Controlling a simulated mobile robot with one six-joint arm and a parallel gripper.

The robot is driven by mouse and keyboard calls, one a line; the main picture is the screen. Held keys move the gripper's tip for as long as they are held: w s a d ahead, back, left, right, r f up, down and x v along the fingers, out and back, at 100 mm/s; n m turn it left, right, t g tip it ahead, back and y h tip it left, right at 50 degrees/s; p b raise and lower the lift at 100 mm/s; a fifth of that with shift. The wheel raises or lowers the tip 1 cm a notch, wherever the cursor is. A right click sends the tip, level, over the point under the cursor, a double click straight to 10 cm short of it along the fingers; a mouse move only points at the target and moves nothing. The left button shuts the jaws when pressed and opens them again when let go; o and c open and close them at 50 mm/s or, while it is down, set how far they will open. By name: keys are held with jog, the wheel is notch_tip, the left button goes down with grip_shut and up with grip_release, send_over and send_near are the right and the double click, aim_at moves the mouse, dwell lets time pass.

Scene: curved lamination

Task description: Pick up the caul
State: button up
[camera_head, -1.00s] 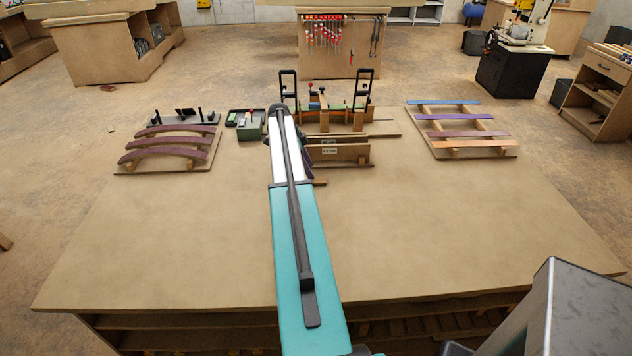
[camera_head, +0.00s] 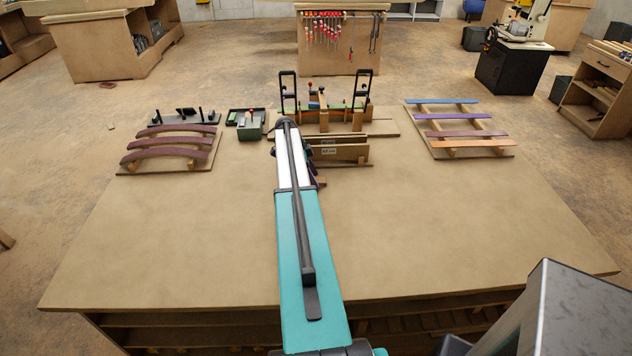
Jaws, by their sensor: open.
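My arm reaches from the bottom of the view toward the far middle of the large table (camera_head: 190,230). My gripper is hidden behind the arm's far end, so its fingers do not show. Just right of the arm's end stand upright brown boards with small white labels (camera_head: 345,152), the likeliest place of the caul; I cannot tell which piece it is. The arm hides their left end. A small purple piece (camera_head: 319,182) peeks out at the arm's right side, mostly covered.
Curved dark strips (camera_head: 165,154) lie on a rack at the left. Flat coloured strips (camera_head: 460,133) lie on a rack at the right. A press frame with two black handles (camera_head: 335,112) stands behind the boards, and a green box (camera_head: 250,128) beside it. The near tabletop is clear.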

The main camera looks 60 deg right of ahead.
aim_at(318, 180)
jog(key=c, duration=1.2)
jog(key=shift+r, duration=0.2)
jog(key=shift+r+b, duration=0.75)
jog(key=shift+r, duration=0.05)
jog(key=shift+a+r+b, duration=0.25)
jog(key=shift+r+b, duration=0.25)
jog(key=shift+r, duration=0.25)
jog(key=w+a+b, duration=0.1)
jog(key=a, duration=0.3)
jog(key=w+a+r+b, duration=0.1)
jog(key=a+b, duration=0.1)
jog(key=a, duration=0.3)
jog(key=a+b, duration=0.1)
jog(key=a, duration=0.4)
jog(key=shift+w+a+r+b, duration=0.15)
jog(key=shift+w+b, duration=0.25)
jog(key=shift+w+a+r, duration=0.15)
jog(key=shift+a, duration=0.3)
